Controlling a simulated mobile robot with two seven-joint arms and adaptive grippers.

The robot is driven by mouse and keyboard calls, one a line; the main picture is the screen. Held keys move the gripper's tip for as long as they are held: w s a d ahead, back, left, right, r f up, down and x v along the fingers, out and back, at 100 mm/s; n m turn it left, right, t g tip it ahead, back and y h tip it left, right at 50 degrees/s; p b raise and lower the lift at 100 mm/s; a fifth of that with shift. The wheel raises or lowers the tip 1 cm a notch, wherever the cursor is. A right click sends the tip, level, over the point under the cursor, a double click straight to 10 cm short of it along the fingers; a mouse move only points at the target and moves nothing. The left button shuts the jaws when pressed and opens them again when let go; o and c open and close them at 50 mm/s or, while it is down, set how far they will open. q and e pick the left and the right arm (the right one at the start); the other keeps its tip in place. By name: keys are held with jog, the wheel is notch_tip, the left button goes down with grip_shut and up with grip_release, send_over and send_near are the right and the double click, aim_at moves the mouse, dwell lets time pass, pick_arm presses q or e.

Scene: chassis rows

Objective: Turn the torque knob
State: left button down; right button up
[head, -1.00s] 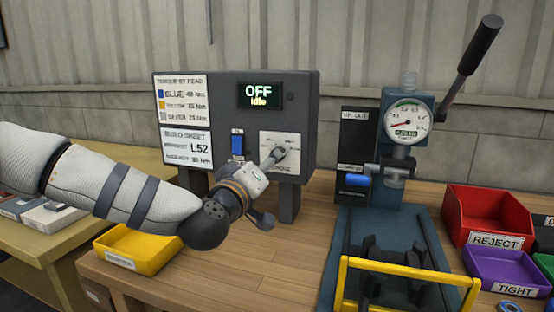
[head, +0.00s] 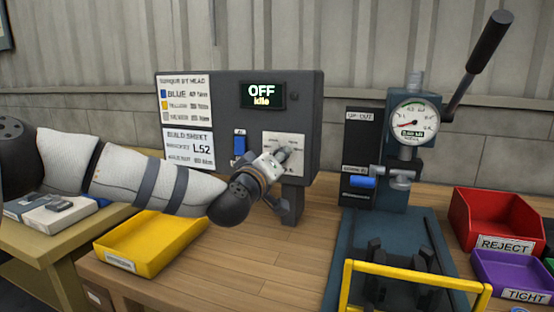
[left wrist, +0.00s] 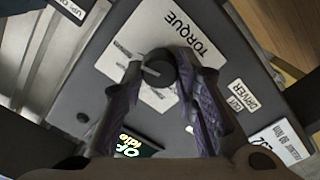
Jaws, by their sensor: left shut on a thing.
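The dark round torque knob (left wrist: 158,68) sits on the white TORQUE plate (left wrist: 138,42) of the grey control box, in the left wrist view. My left gripper (left wrist: 159,76) has a finger on each side of the knob and is shut on it. In the head view my left gripper (head: 284,154) reaches the plate (head: 291,142) from the lower left, and its fingers largely hide the knob. The display (head: 262,95) reads OFF and Idle. My right gripper is not in view.
A blue switch (head: 239,146) is left of the plate. A yellow tray (head: 150,246) lies below my left arm. A press with a gauge (head: 414,121) and a yellow guard (head: 420,274) stands to the right, beside red (head: 478,222) and purple bins (head: 500,279).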

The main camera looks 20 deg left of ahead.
pick_arm(q)
jog(key=shift+f+n+b, duration=0.15)
jog(key=shift+n+b, duration=5.05)
jog(key=shift+n, duration=9.6)
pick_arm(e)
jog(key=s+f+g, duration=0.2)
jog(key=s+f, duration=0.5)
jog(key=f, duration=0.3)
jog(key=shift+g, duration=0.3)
pick_arm(q)
jog(key=shift+n, duration=0.3)
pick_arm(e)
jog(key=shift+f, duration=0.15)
pick_arm(q)
jog(key=c, duration=1.2)
grip_release()
jog(key=shift+c, duration=0.2)
